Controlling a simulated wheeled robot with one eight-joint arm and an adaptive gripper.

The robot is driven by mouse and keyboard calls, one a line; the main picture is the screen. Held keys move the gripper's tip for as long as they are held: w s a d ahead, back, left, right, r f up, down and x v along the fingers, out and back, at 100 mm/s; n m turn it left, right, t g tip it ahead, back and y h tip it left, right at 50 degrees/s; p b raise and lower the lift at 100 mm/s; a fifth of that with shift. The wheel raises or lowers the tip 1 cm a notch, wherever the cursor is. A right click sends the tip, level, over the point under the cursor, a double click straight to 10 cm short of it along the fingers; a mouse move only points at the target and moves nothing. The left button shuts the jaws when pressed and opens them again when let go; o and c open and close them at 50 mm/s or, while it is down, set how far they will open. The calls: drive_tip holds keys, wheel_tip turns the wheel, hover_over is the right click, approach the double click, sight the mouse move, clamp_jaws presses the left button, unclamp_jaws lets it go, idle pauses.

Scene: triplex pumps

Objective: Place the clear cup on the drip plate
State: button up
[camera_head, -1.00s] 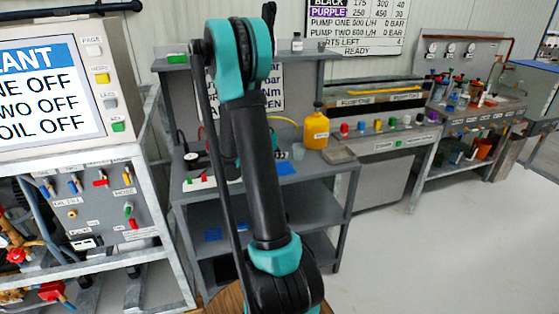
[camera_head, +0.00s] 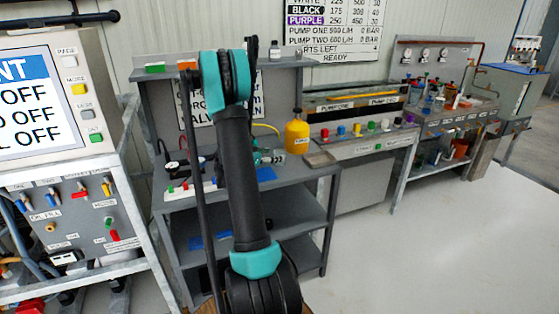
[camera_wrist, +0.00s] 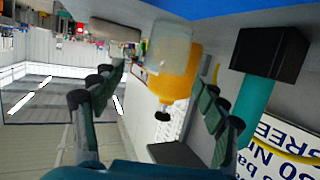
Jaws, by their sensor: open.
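The clear cup (camera_wrist: 170,46) shows in the wrist view as a pale, translucent cup in front of the yellow bottle, against the blue surface at the picture's top. My gripper (camera_wrist: 160,90) is open, its two dark fingers spread on either side of the cup's line, with nothing clearly held. In the head view my gripper (camera_head: 268,158) is small and partly hidden behind my arm, low over the bench; I cannot clearly separate the cup there. A flat grey plate (camera_head: 319,159), possibly the drip plate, lies right of the yellow bottle.
The yellow bottle (camera_head: 297,134) stands close behind the cup. A blue mat (camera_head: 266,174) lies on the grey bench (camera_head: 290,173). A control panel (camera_head: 60,110) stands at the left. A counter with coloured knobs (camera_head: 370,130) is at the right. Open floor (camera_head: 440,250) lies at the lower right.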

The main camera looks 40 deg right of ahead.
sight(284, 152)
drive_tip(key=shift+w+x, duration=0.2)
drive_tip(key=shift+x, duration=1.15)
drive_tip(key=shift+w+x, duration=0.15)
drive_tip(key=shift+x, duration=1.2)
drive_tip(key=shift+r, duration=0.2)
drive_tip(key=c, duration=1.1)
drive_tip(key=shift+r, duration=0.1)
drive_tip(key=shift+c, duration=0.2)
